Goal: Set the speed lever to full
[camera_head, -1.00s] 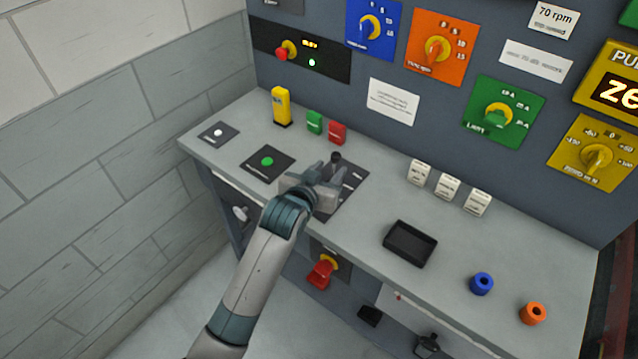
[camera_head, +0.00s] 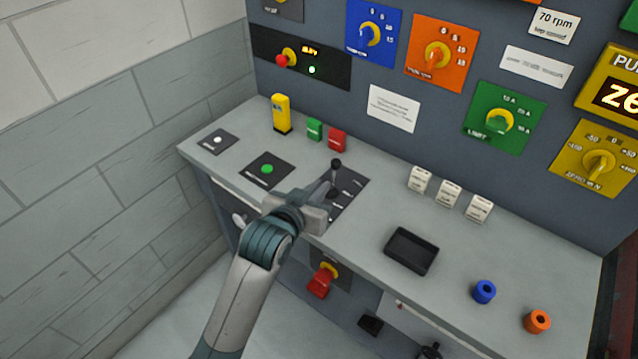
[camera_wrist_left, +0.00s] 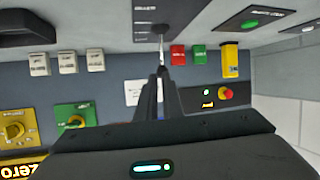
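The lever (camera_head: 336,176) has a dark shaft and a round black knob. It stands up from a dark labelled plate (camera_head: 349,188) on the console top; the labels are too small to read. My left gripper (camera_head: 326,187) is low over the plate's near-left part, fingers pointing at the lever. In the left wrist view the fingers (camera_wrist_left: 160,76) are close together, with nothing seen between them. The lever (camera_wrist_left: 160,46) shows just beyond their tips; whether they touch it I cannot tell. My right gripper is not in view.
A green button plate (camera_head: 267,169) lies left of the lever. Green (camera_head: 315,129) and red (camera_head: 337,140) blocks and a yellow post (camera_head: 281,114) stand behind. White blocks (camera_head: 448,192) and a black tray (camera_head: 411,250) are to the right. A red handle (camera_head: 321,281) is on the console front.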

